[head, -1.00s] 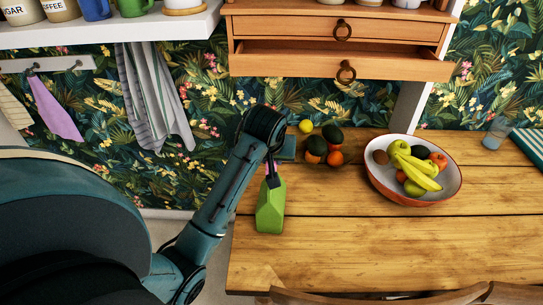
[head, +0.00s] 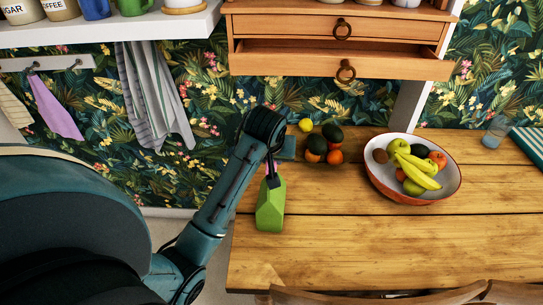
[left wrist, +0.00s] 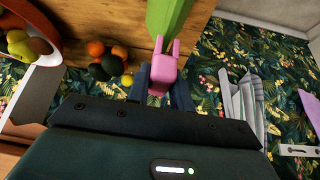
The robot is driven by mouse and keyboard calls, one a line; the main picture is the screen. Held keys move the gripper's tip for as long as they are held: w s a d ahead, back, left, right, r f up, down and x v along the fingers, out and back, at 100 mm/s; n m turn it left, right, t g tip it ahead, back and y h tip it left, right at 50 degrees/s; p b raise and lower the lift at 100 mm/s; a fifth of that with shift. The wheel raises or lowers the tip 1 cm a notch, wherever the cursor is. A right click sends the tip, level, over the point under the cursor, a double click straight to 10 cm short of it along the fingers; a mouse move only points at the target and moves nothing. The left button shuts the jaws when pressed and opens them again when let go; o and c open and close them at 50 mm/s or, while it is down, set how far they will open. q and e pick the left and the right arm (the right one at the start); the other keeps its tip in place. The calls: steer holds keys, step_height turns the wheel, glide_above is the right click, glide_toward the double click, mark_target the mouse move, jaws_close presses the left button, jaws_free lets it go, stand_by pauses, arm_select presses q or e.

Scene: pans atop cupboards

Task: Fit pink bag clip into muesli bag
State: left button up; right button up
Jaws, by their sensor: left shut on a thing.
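The green muesli bag (head: 270,209) stands upright near the left edge of the wooden table. Its green side also shows at the top of the left wrist view (left wrist: 168,16). My left gripper (head: 272,180) is right at the top of the bag, pointing down. It is shut on the pink bag clip (left wrist: 162,72), which sits between the dark fingers. The clip's two prongs point toward the bag and overlap its top edge in the left wrist view. I cannot tell whether they straddle the bag. My right gripper is not in view.
Loose fruit (head: 325,143) lies just behind and right of the bag. A fruit bowl (head: 377,183) stands farther right. An open wooden drawer (head: 340,66) juts out above. Chair backs (head: 390,298) line the front edge. The table's middle is clear.

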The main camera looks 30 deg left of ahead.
arm_select(q)
steer(key=shift+f, duration=0.6)
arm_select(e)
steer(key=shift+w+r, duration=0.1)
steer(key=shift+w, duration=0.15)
arm_select(q)
steer(key=shift+f, duration=0.5)
steer(key=shift+f, duration=0.45)
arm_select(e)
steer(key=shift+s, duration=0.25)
arm_select(q)
steer(key=o, duration=1)
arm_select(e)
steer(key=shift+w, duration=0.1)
